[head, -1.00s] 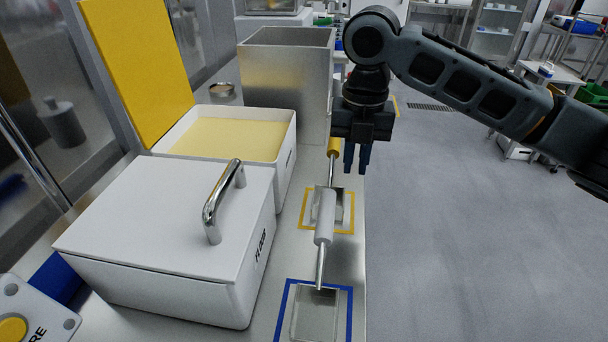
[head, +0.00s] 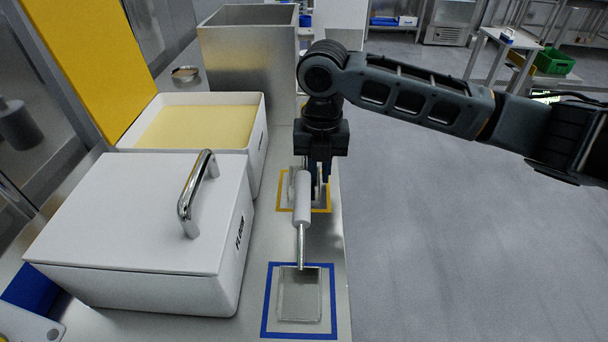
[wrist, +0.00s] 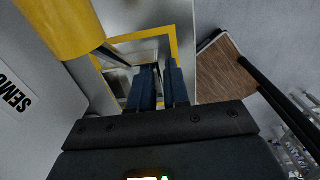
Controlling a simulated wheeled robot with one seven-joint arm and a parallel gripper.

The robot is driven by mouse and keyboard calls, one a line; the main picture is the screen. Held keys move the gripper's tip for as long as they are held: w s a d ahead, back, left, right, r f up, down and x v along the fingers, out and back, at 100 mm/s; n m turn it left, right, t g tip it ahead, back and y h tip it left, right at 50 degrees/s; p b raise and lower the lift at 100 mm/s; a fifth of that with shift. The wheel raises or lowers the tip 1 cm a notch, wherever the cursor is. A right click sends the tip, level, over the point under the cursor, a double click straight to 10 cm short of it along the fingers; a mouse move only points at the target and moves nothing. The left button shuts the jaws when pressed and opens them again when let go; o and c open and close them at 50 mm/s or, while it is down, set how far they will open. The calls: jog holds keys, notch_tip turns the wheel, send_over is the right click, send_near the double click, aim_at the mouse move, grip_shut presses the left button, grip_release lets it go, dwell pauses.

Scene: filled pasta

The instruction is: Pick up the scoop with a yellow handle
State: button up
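The yellow-handled scoop shows in the wrist view as a thick yellow handle (wrist: 62,24) at the upper left. Its thin shaft runs toward a metal scoop head inside a yellow square outline (wrist: 184,45). In the head view my gripper hides the handle; part of the metal head (head: 293,186) shows within the yellow outline (head: 284,205). My gripper (head: 319,190) points down over the counter's right side, by that outline. In the wrist view its two dark fingers (wrist: 162,84) are apart with a narrow gap, beside the yellow handle and not around it. Whether they touch the scoop head cannot be told.
A second scoop with a pale grey handle (head: 302,202) stands in front, over a blue square outline (head: 266,300). A lidded white FLOUR bin (head: 140,215), an open bin of yellow powder (head: 260,140) and a tall metal container (head: 250,60) fill the left. Open floor lies right.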

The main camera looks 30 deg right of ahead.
grip_shut()
jog(key=shift+r, duration=0.1)
dwell(0.3)
jog(key=shift+r, duration=0.5)
notch_tip(320, 180, up, 2)
jog(key=shift+r+b, duration=0.1)
jog(key=shift+b, duration=0.35)
jog(key=s+d+b, duration=0.3)
jog(key=s+d, duration=0.7)
jog(key=d, duration=0.4)
jog(key=shift+s+d, duration=0.3)
